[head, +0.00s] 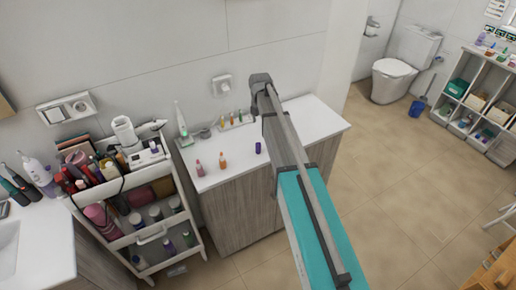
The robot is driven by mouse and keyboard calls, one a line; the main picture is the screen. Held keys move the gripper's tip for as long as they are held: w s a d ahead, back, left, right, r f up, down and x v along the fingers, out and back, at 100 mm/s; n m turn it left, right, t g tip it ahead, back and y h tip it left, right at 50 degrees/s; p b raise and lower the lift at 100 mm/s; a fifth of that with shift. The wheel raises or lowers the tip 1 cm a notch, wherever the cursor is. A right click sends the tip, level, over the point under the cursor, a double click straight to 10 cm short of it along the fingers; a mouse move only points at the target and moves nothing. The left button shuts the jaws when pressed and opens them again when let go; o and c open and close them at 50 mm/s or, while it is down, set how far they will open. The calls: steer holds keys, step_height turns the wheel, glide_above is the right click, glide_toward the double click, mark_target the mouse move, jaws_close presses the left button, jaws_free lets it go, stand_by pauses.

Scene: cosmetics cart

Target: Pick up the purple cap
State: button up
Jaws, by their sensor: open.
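A small dark purple upright piece (258,148) stands on the white counter (228,173), near its front edge and just left of my arm. It is the clearest match for the purple cap, but it is too small to tell whether it is a loose cap or a capped bottle. My arm reaches up across the middle of the head view, with its bent upper joint above the counter. My gripper does not show; it is out of sight beyond or behind the arm.
A pink bottle (199,168) and an orange bottle (222,160) stand left of the purple piece. Small bottles and an electric toothbrush (181,121) line the counter's back. A crowded white cart (153,236) stands left. The counter's right end (322,118) looks clear.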

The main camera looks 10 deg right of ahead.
mark_target(259, 144)
steer(key=shift+f, duration=0.1)
step_height(259, 144, down, 8)
steer(key=b, duration=0.8)
steer(key=shift+f+b, duration=0.2)
steer(key=shift+b, duration=0.1)
steer(key=shift+f, duration=0.15)
stand_by(0.4)
steer(key=shift+a+f+b, duration=0.15)
steer(key=shift+f+b, duration=1.1)
steer(key=shift+b, duration=0.05)
steer(key=shift+a+f+b, duration=0.1)
steer(key=shift+f+b, duration=1.15)
steer(key=shift+b, duration=0.05)
steer(key=c, duration=0.8)
